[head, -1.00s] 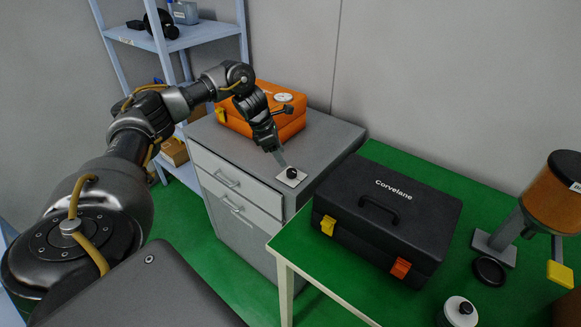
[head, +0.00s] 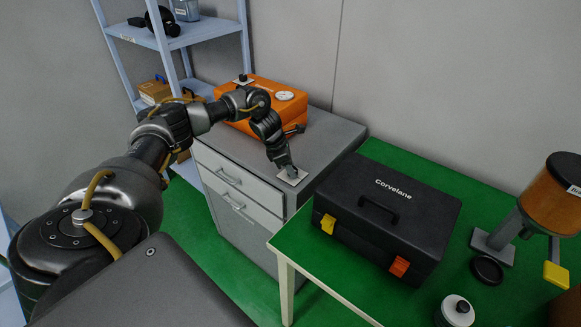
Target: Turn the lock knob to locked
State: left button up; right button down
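A small white square plate (head: 292,182) lies on top of the grey cabinet (head: 335,146), near its front right corner. The black lock knob on it is now mostly hidden by my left gripper (head: 290,170). My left arm reaches in from the left, and the gripper points down with its fingertips at the knob. I cannot tell whether the fingers touch or grasp it, or which way the knob is turned. My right gripper is not in view.
An orange case (head: 262,91) stands on the cabinet behind my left arm. A black Corvelane case (head: 385,215) lies on the green table (head: 300,235) to the right. An orange-brown cylinder on a stand (head: 556,195) is at far right. Blue shelves (head: 203,30) stand behind left.

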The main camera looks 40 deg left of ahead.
pick_arm(q)
jog(key=c, duration=0.5)
jog(key=shift+o, duration=0.2)
